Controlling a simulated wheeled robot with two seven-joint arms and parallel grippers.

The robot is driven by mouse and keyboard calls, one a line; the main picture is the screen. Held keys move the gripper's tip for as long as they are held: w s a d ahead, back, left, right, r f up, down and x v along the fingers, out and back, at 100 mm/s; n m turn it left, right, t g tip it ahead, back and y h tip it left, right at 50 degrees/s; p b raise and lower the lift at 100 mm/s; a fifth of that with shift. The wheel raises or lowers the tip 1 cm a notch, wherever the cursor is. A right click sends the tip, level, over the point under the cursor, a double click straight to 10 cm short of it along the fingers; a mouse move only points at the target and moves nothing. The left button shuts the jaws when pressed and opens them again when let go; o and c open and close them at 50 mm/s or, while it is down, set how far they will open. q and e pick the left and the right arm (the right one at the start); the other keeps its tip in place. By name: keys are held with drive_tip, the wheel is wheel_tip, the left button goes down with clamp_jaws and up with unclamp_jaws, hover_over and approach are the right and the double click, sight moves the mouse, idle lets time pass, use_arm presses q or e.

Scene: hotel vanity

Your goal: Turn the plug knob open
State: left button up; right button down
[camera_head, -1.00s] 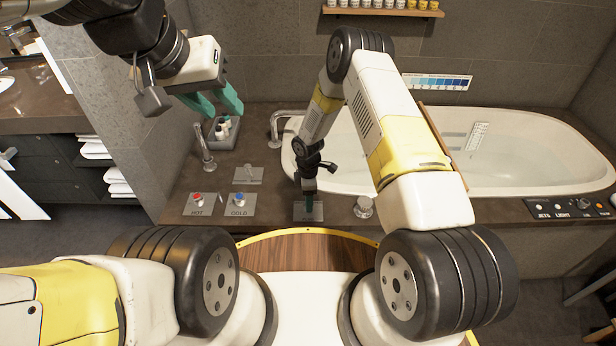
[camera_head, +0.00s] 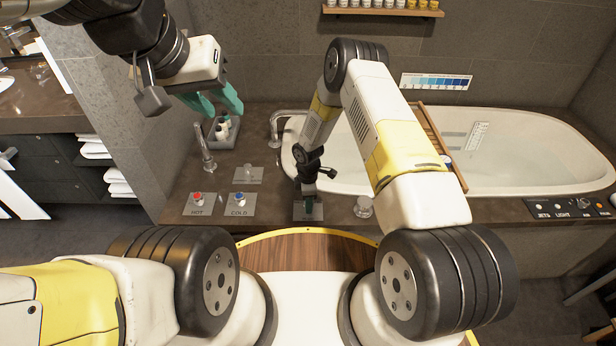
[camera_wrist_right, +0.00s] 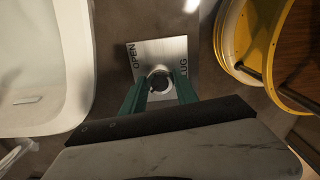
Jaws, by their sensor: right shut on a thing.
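The plug knob (camera_wrist_right: 160,81) is a round metal knob on a square steel plate (camera_wrist_right: 146,51) lettered OPEN and PLUG in the right wrist view. My right gripper (camera_wrist_right: 160,90) has its green fingers on either side of the knob and is shut on it. In the head view the plate (camera_head: 318,211) lies on the brown ledge, and my gripper hides the knob. My left gripper (camera_head: 215,104) hangs at upper left, its green fingers apart and empty, away from the plate.
HOT (camera_head: 197,199) and COLD (camera_head: 239,199) knobs sit to the left. A spout (camera_head: 205,150) and a grey caddy (camera_head: 224,130) stand behind them. The white bathtub (camera_head: 520,150) is behind my right arm. A clear knob (camera_head: 363,206) is just right of the plate.

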drive_tip(key=shift+m, duration=0.3)
drive_tip(key=m, duration=0.3)
drive_tip(key=shift+m, duration=0.3)
drive_tip(key=m, duration=0.3)
drive_tip(key=shift+m, duration=0.3)
drive_tip(key=m, duration=0.4)
drive_tip(key=shift+m, duration=2)
drive_tip(key=c, duration=0.9)
unclamp_jaws()
drive_tip(key=shift+c, duration=0.2)
